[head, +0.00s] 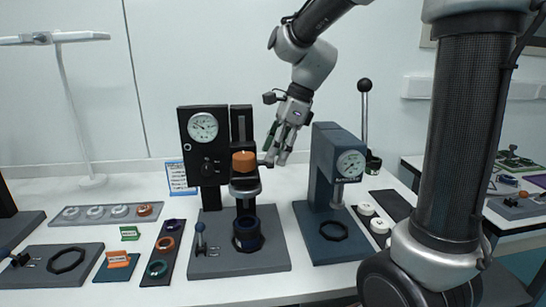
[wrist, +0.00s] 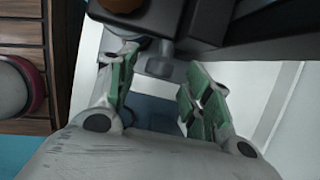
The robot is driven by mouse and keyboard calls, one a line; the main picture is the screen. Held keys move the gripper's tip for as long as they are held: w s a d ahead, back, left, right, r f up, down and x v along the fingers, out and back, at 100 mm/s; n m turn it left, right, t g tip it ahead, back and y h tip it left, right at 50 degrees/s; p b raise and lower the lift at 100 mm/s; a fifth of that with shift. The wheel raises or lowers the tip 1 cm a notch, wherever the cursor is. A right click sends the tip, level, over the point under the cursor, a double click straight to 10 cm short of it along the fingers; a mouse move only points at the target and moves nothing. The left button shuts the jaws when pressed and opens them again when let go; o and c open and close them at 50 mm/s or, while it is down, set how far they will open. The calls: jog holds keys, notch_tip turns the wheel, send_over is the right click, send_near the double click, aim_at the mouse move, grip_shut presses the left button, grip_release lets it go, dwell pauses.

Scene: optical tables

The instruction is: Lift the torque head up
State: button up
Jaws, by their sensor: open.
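The torque head (head: 244,185) is a dark carriage with an orange cap on top, on the column of a black tester with a round dial. It sits partway up the column, above a dark blue-black ring fixture (head: 247,234) on the base. My gripper (head: 276,156) is just right of the torque head, pointing down, with empty jaws. In the wrist view my gripper (wrist: 162,68) has its green-padded fingers apart. A grey knob-like part (wrist: 160,64) lies near the fingertips; whether it is between them is unclear. The orange cap (wrist: 205,7) shows at the top edge.
A blue press with a dial (head: 329,173) stands close on the right, with a black-knobbed lever (head: 365,110) behind. Trays with rings (head: 167,245) and an orange label block (head: 118,259) lie left. Bare white table (head: 285,190) shows between the two machines.

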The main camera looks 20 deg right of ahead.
jog(key=v, duration=0.9)
jog(key=shift+r, duration=0.4)
jog(key=shift+s+d, duration=0.15)
